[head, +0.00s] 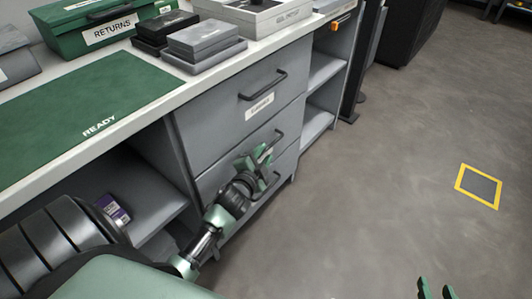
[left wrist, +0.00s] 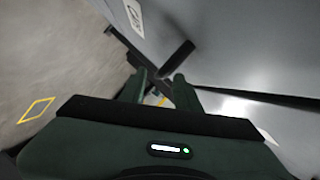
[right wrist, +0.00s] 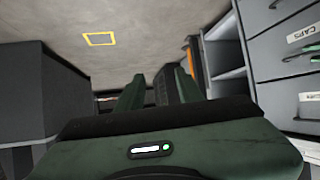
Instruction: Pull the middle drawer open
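The grey drawer unit stands under the white counter in the head view. Its middle drawer (head: 290,127) looks flush and shut, with a dark bar handle (head: 268,144) on its front. My left gripper (head: 263,157) is at this handle and covers much of the drawer front. In the left wrist view its fingers (left wrist: 160,78) are apart, with a dark bar just beyond and between the tips; contact cannot be told. My right gripper (head: 437,291) is low at the right, over the floor, away from the drawers. Its fingers (right wrist: 158,82) are apart and empty.
The top drawer (head: 225,104) is shut above; the bottom drawer's handle (head: 263,188) is below my left gripper. Open shelves (head: 320,70) flank the unit. The counter holds a green RETURNS box (head: 90,28), grey cases (head: 203,37) and a green mat (head: 85,105). The floor (head: 390,150) in front is clear.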

